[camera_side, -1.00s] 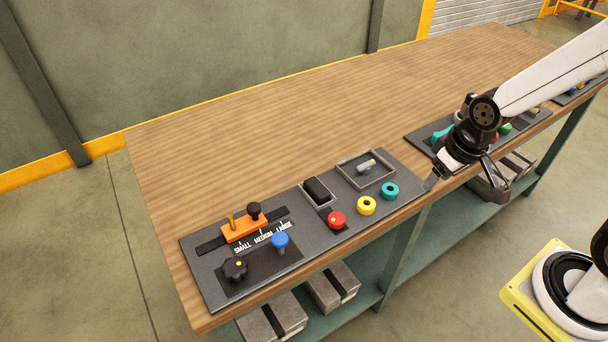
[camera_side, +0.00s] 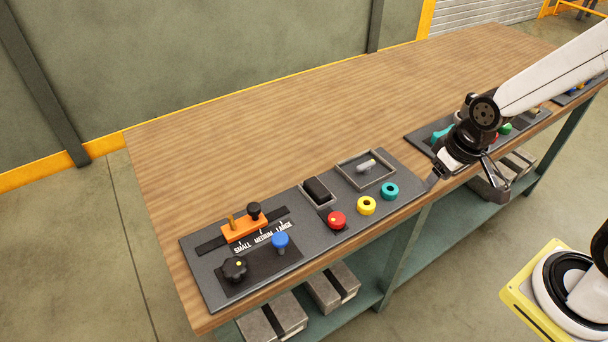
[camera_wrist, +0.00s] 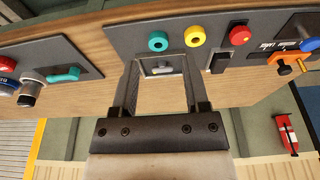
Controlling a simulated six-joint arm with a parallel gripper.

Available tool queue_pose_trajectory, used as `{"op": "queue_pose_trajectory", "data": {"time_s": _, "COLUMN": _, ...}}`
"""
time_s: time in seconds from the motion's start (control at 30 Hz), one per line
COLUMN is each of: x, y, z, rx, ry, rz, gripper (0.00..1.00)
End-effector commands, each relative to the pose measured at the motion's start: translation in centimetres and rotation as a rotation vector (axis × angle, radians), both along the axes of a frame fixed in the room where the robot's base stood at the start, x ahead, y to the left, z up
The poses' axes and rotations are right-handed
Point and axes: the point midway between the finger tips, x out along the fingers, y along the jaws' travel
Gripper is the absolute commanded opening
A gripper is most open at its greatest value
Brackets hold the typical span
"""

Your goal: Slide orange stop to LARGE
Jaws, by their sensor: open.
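The orange stop (camera_side: 243,228) is a block with a black knob and a small orange peg, sitting on a dark slide track (camera_side: 213,244) at the panel's left. The printed words SMALL, MEDIUM and LARGE (camera_side: 284,227) run along its front. The block spans roughly the SMALL to MEDIUM part of the track. In the wrist view the orange stop (camera_wrist: 284,69) is at the right edge. My gripper (camera_side: 433,182) is at the panel's right end, well right of the stop. In the wrist view my gripper (camera_wrist: 160,75) has its fingers apart, with nothing seen held between them.
The panel also carries a black knob (camera_side: 235,268), a blue knob (camera_side: 280,241), a red button (camera_side: 337,219), yellow and teal rings (camera_side: 366,205), a black rocker (camera_side: 317,190) and a grey tray (camera_side: 345,171). Bare wooden bench (camera_side: 300,110) lies behind. Another panel is at right.

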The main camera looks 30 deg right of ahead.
Motion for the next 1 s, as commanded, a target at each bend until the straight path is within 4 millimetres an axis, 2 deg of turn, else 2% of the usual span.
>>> {"op": "queue_pose_trajectory", "data": {"time_s": 0.07, "x": 0.0, "y": 0.0, "z": 0.0, "rx": 0.000, "ry": 0.000, "rz": 0.000, "gripper": 0.59}}
{"op": "queue_pose_trajectory", "data": {"time_s": 0.13, "x": 0.0, "y": 0.0, "z": 0.0, "rx": 0.000, "ry": 0.000, "rz": 0.000, "gripper": 0.78}}
{"op": "queue_pose_trajectory", "data": {"time_s": 0.37, "x": 1.3, "y": 0.6, "z": 0.2, "rx": -0.002, "ry": 0.007, "rz": 0.029, "gripper": 0.78}}
{"op": "queue_pose_trajectory", "data": {"time_s": 0.47, "x": 2.8, "y": 1.4, "z": 0.4, "rx": -0.004, "ry": 0.017, "rz": 0.062, "gripper": 0.78}}
{"op": "queue_pose_trajectory", "data": {"time_s": 0.67, "x": 7.0, "y": 4.1, "z": 0.8, "rx": -0.013, "ry": 0.047, "rz": 0.163, "gripper": 0.78}}
{"op": "queue_pose_trajectory", "data": {"time_s": 1.0, "x": 14.0, "y": 11.0, "z": 1.0, "rx": -0.033, "ry": 0.104, "rz": 0.363, "gripper": 0.78}}
